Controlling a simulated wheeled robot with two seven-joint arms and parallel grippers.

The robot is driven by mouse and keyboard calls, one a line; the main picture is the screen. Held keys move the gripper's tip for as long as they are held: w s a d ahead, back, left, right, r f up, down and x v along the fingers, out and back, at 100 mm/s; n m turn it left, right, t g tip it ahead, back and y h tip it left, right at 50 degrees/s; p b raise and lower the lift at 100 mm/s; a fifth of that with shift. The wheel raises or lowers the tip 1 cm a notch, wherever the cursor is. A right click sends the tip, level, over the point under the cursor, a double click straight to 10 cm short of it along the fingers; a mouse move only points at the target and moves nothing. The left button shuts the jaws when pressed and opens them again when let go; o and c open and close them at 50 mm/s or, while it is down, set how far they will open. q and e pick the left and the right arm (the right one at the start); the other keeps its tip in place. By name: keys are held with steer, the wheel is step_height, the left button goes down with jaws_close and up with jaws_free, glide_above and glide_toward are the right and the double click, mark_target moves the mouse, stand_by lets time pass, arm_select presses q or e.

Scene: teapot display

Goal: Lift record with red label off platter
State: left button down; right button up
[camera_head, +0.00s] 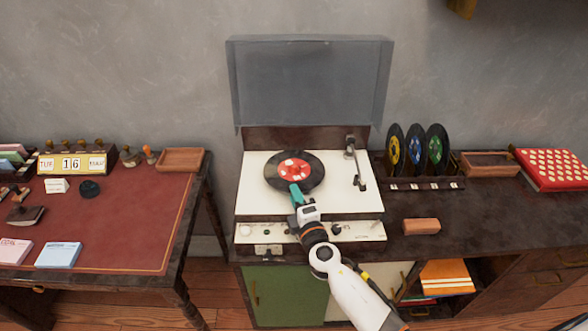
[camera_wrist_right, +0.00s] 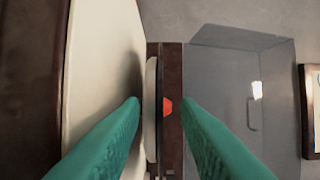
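The black record with the red label (camera_head: 314,170) lies flat on the platter of the white turntable (camera_head: 258,205). My right gripper (camera_head: 296,192) is at the record's near edge. In the right wrist view the record shows edge-on as a thin dark line, with its red label (camera_wrist_right: 168,107) visible. The green fingers of my right gripper (camera_wrist_right: 160,101) are apart, one on each side of the record's plane, with gaps visible. Whether a finger touches the record cannot be told. The platter (camera_wrist_right: 151,100) shows as a pale strip beside the record. My left gripper is not in view.
The tonearm (camera_head: 356,167) sits right of the record. The raised lid (camera_head: 310,80) stands behind. A rack (camera_head: 425,184) with three upright records is to the right, near a wooden block (camera_head: 421,226). A red-topped desk (camera_head: 120,225) is at left.

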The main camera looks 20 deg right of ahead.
steer(key=shift+s, duration=0.1)
jaws_close()
steer(key=shift+r, duration=0.1)
